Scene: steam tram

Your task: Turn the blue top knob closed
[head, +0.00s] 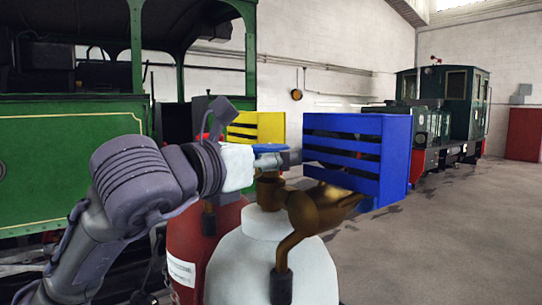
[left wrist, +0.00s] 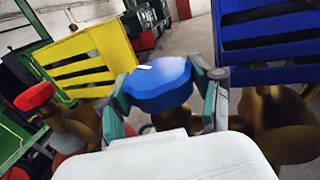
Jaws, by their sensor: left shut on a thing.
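The blue top knob (left wrist: 160,84) is a round disc with a small white mark on its top. In the head view the blue top knob (head: 268,148) shows as a thin, level blue disc above a brass valve (head: 270,188) on a white gas cylinder (head: 262,262). My left gripper (head: 280,160) reaches it from the left. In the left wrist view my left gripper (left wrist: 165,103) has one finger on each side of the knob and is shut on it. My right gripper is not in view.
A red cylinder (head: 185,250) with a red knob (left wrist: 34,97) stands left of the white one. A brass horn-like outlet (head: 318,207) juts out to the right. Yellow (head: 270,126) and blue (head: 395,150) slatted crates stand behind. Open floor (head: 460,230) lies to the right.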

